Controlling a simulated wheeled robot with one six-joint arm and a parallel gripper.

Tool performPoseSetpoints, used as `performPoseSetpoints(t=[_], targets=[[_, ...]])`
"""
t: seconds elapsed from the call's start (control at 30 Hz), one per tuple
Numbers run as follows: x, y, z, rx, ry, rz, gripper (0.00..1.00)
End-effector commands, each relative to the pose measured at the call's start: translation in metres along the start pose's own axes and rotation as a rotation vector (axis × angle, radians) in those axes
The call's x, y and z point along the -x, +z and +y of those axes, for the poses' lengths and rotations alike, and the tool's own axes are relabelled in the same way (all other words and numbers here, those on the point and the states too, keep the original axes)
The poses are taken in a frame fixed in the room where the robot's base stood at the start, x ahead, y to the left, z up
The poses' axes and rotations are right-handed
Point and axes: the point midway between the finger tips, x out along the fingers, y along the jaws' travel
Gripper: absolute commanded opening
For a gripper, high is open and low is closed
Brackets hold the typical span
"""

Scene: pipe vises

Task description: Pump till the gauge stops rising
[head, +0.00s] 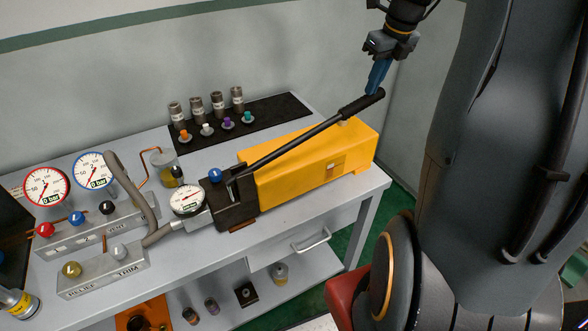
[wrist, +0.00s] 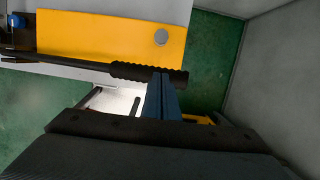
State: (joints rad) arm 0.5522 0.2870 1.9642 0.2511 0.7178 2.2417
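The yellow hand pump (head: 310,165) lies on the grey bench, its black lever (head: 300,140) raised and slanting up to the right. The black ribbed grip also shows in the wrist view (wrist: 130,71). My gripper (head: 376,80) is over the grip's end, its blue fingers (wrist: 162,95) together; the tips meet or nearly meet the grip, contact unclear. The pump's round gauge (head: 187,198) is at its left end, its reading too small to read. A red-rimmed gauge (head: 45,186) and a blue-rimmed gauge (head: 92,171) each show 0 bar.
A valve block with red, blue and black knobs (head: 76,217) and a relief/trim block (head: 102,272) stand at left, joined to the pump by a grey hose (head: 140,200). Several metal fittings and coloured plugs stand on a black mat (head: 275,108) behind.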

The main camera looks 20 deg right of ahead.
Motion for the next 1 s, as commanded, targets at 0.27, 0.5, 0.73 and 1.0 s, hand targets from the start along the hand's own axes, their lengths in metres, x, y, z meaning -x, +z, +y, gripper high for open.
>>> performPoseSetpoints(t=[0.27, 0.5, 0.73, 1.0], targets=[[-0.01, -0.003, -0.002, -0.001, 0.001, 0.0, 0.0], [-0.012, -0.004, -0.002, -0.001, 0.002, 0.002, 0.0], [-0.026, -0.007, -0.005, -0.002, 0.003, 0.002, 0.0], [-0.045, -0.012, -0.01, -0.001, 0.001, 0.001, 0.0]])
